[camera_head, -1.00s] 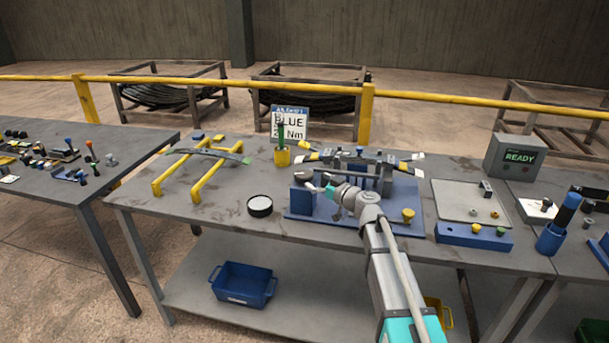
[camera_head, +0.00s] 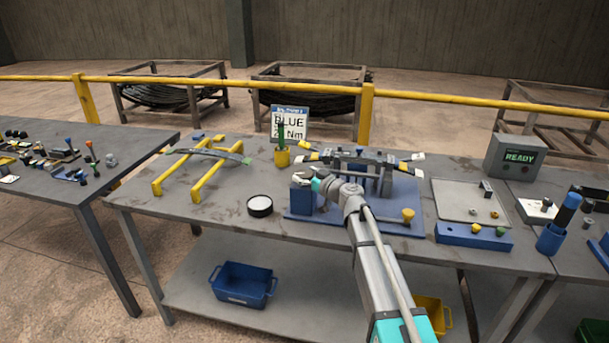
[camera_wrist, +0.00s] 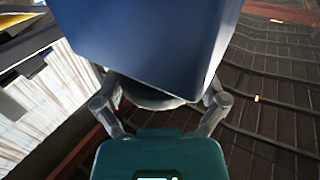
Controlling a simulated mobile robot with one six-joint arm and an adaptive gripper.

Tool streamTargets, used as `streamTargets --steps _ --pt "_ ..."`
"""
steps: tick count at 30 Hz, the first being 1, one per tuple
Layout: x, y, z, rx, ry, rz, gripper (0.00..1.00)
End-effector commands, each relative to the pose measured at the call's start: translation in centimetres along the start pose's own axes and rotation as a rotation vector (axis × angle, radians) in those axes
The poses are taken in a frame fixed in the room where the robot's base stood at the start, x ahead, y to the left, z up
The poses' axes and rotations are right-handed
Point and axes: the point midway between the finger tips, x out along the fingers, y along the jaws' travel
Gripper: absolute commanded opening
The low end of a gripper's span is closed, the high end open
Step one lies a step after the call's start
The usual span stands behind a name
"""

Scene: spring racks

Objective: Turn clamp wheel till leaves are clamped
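The leaves (camera_head: 398,164), a dark pack with yellow marks and pale tips, lie across the clamp fixture, whose blue base plate (camera_head: 380,222) rests on the table. A blue block (camera_head: 301,202) stands at its left end and fills the upper wrist view (camera_wrist: 150,40). My gripper (camera_head: 303,179) is at the top of this block. In the wrist view, a grey rounded part (camera_wrist: 155,102), seemingly the clamp wheel, shows under the block between my fingers. The fingertips and most of that part are hidden, so I cannot tell whether the fingers grip it.
A yellow knob (camera_head: 407,215) stands at the plate's right front. A yellow cup (camera_head: 282,158) with a green-handled tool and a sign reading BLUE are behind. A round white-topped tin (camera_head: 260,206) and yellow rails (camera_head: 207,184) lie left. A box reading READY (camera_head: 516,156) stands right.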

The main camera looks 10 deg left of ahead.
Motion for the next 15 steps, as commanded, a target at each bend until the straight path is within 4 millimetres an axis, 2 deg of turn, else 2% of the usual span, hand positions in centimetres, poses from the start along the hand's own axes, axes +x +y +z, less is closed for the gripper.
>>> streamTargets --steps 1,5,15 --pt "0.00 0.01 0.00 0.000 0.000 0.000 0.67" --pt "-0.01 0.01 0.00 0.000 0.000 0.000 0.44" --pt "-0.04 -0.08 0.00 0.000 0.000 0.028 0.44"
